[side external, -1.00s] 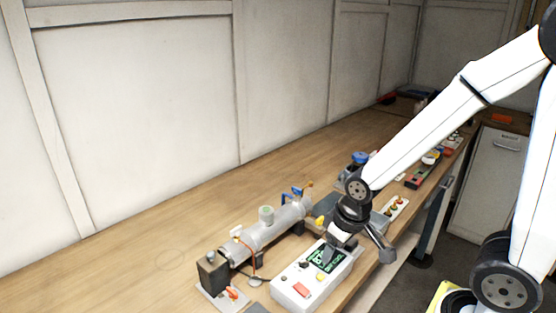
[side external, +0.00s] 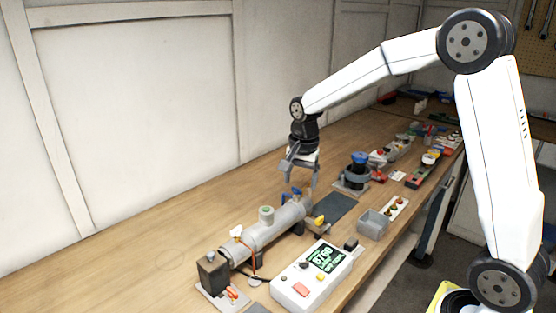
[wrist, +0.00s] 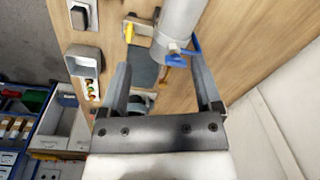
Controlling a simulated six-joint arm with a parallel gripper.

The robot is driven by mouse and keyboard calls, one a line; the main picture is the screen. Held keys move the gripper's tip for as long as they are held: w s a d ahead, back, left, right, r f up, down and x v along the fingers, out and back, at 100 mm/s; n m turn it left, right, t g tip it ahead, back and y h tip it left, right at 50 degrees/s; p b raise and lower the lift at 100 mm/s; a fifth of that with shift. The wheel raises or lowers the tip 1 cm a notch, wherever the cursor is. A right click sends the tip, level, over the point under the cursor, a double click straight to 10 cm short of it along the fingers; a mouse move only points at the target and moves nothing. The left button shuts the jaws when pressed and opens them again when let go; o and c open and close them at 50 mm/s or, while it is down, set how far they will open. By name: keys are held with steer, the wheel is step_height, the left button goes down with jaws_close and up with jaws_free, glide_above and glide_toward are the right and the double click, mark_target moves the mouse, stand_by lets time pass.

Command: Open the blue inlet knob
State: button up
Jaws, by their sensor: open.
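The blue inlet knob (side external: 291,195) is at the far end of the grey metal reactor cylinder (side external: 258,236) in the side view. In the wrist view the blue knob (wrist: 183,55) shows as a lever beside the cylinder's end (wrist: 176,28). My gripper (side external: 300,183) hangs fingers-down just above and behind the knob. In the wrist view my gripper (wrist: 161,64) is open and empty, with the knob between its fingers in the picture but nearer the right finger. No contact shows.
A white control box (side external: 312,275) with a green screen stands in front of the reactor. The bench behind the reactor is clear.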

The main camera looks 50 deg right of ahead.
mark_target(297, 188)
steer(key=w+d+r+m, duration=0.1)
steer(key=w+d+m, duration=0.1)
steer(key=m, duration=0.1)
steer(key=w+d+r+m, duration=0.1)
steer(key=shift+w+d+r+m+g, duration=0.25)
steer(key=shift+w+r+m+g, duration=0.05)
steer(key=shift+w+r+m, duration=0.1)
steer(key=shift+f, duration=0.1)
steer(key=shift+f, duration=3.85)
jaws_close()
